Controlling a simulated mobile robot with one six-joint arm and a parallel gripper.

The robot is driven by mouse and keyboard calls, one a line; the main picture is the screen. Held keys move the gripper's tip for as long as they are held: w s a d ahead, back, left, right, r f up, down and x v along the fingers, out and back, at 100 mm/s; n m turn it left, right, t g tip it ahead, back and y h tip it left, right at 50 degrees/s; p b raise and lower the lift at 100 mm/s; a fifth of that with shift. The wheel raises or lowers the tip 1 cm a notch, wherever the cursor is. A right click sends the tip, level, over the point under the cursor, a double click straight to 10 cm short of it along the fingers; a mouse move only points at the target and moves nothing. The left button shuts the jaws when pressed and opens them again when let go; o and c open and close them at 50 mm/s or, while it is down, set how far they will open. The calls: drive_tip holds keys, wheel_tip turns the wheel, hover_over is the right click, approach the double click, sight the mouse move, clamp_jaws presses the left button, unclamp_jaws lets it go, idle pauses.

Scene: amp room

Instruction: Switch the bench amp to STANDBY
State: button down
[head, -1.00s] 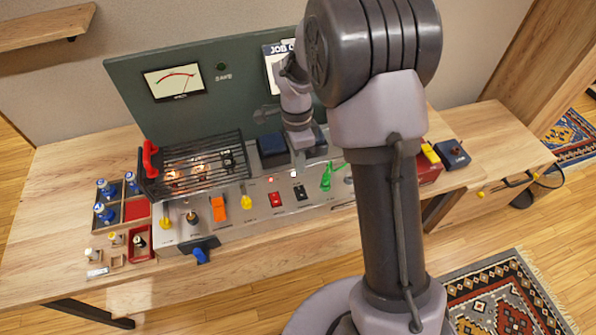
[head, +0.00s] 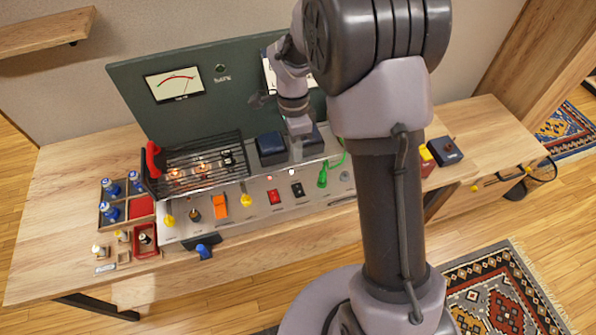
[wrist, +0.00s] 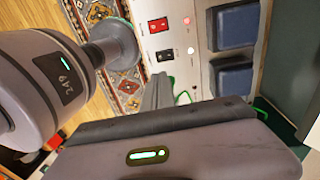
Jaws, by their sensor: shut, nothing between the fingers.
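The bench amp's metal panel (head: 245,211) runs along the bench and carries a row of controls. Rocker positions are unclear.
A wire cage (head: 200,165) with glowing tubes stands on the left. Orange (head: 220,206) and yellow controls and a green plug (head: 322,178) with cable line the panel. Two dark blue blocks (head: 271,148) stand behind. A green meter board (head: 205,110) rises at the back.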

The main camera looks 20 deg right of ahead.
sight(299, 192)
drive_tip(key=f+b, duration=0.1)
drive_tip(key=f, duration=0.3)
drive_tip(key=s+f+b, duration=0.1)
drive_tip(key=f+b, duration=0.1)
drive_tip(key=f, duration=0.3)
drive_tip(key=f+b, duration=0.2)
drive_tip(key=f, duration=0.3)
drive_tip(key=shift+s, duration=0.35)
